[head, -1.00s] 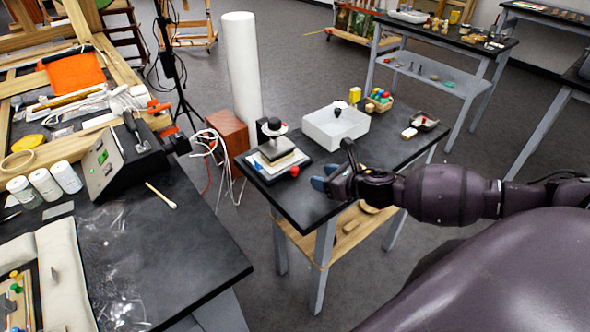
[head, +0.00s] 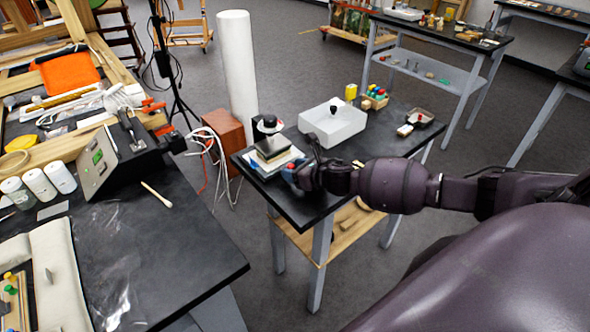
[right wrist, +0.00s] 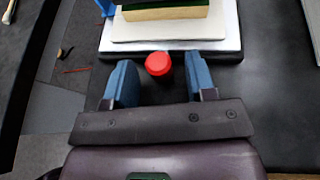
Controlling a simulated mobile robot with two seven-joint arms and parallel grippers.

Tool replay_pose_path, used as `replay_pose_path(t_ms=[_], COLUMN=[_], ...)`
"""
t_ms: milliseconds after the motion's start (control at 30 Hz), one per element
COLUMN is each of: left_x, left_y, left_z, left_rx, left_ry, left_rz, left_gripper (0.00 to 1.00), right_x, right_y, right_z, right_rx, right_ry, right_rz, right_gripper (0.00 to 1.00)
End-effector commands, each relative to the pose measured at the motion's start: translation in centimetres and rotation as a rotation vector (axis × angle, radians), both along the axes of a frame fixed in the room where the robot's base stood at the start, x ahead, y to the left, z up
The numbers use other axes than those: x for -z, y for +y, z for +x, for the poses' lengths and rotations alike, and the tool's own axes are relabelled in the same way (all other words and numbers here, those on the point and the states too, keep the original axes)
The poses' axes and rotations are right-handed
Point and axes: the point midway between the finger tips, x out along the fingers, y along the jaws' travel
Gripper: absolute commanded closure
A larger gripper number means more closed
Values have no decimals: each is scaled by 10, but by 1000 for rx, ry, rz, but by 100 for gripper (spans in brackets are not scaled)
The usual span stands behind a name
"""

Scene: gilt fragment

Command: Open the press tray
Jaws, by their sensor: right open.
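The small press (head: 272,148) stands at the left end of the small black-topped table, with a black-and-white round top. Its light tray or base plate (right wrist: 122,30) shows as stacked pale and dark layers in the right wrist view. A red round knob (right wrist: 158,63) is at the front of the plate. My right gripper (right wrist: 158,75) is open, with blue fingers on either side of the knob; contact is not visible. In the head view the right gripper (head: 291,172) is low beside the front of the press and partly covers it. My left gripper is not in view.
A white box (head: 335,126) with a black knob stands right of the press on the black table (head: 318,205). A white cylinder (head: 236,75) rises behind. A cluttered bench (head: 180,235) fills the left.

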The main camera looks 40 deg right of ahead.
Motion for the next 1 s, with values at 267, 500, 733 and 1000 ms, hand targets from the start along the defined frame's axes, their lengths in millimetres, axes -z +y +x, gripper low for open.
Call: replay_pose_path(t_ms=[267, 500, 733, 1000], left_x=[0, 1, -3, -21], left_y=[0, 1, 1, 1], left_z=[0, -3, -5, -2], left_rx=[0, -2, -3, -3], left_ry=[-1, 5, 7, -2], left_rz=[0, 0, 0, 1], left_gripper=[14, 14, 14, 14], right_x=[0, 0, -1, -2], right_y=[0, 0, 0, -4], right_z=[0, 0, -9, -52], right_rx=[0, 0, -1, 0], right_ry=[0, 0, 0, 1], right_rz=[0, 0, 1, 2], right_gripper=[75, 100, 100, 100])
